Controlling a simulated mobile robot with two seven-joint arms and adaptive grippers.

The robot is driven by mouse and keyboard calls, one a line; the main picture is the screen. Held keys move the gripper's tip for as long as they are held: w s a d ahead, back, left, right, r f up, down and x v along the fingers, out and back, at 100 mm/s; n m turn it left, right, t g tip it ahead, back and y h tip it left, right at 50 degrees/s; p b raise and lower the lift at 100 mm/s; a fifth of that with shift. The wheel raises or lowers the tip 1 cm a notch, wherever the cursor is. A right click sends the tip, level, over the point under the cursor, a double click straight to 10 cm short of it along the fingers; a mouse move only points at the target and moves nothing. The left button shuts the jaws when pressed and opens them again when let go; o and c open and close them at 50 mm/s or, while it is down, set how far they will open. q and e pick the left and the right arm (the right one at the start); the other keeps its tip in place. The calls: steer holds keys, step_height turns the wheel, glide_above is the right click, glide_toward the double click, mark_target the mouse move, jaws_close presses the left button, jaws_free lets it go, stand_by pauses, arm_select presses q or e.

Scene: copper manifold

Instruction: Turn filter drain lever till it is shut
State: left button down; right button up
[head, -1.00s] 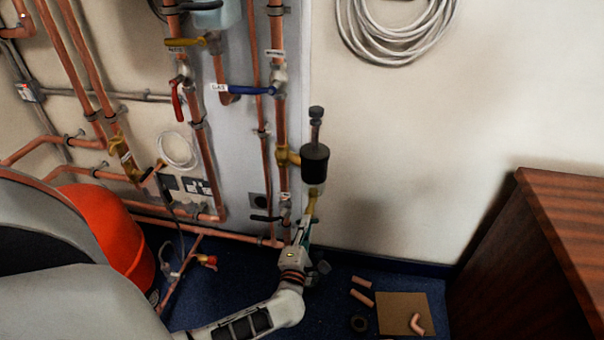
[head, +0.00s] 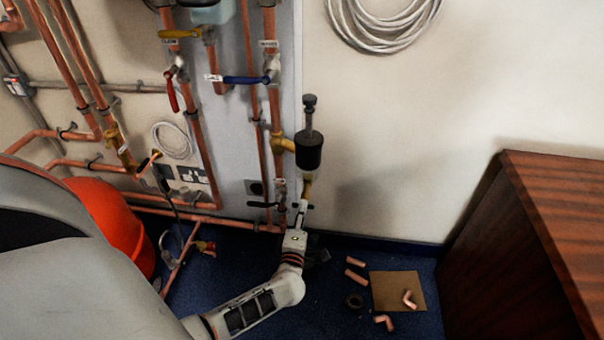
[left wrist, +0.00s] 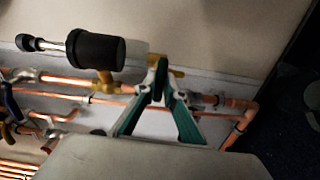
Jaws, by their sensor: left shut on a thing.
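The filter (head: 308,152), with a black body and a pale bowl, stands upright beside the copper pipe. A brass drain fitting (head: 307,186) hangs under it. My left gripper (head: 301,208) reaches up from below to just under this fitting. In the left wrist view the filter (left wrist: 97,50) lies sideways, and the green-padded fingers of my left gripper (left wrist: 160,68) meet at the drain end by the brass. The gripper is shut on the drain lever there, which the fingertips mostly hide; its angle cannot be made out. My right gripper is not in view.
A black-handled lever (head: 261,205) is close left of my gripper. Blue (head: 246,80), red (head: 171,92) and yellow (head: 180,34) levers sit higher on the pipes. A wooden cabinet (head: 530,240) stands right. Loose copper pieces lie near a brown board (head: 390,285) on the floor.

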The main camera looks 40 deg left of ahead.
arm_select(q)
steer(key=shift+f, duration=0.1)
steer(key=c, duration=2.1)
jaws_free()
steer(key=shift+c, duration=0.2)
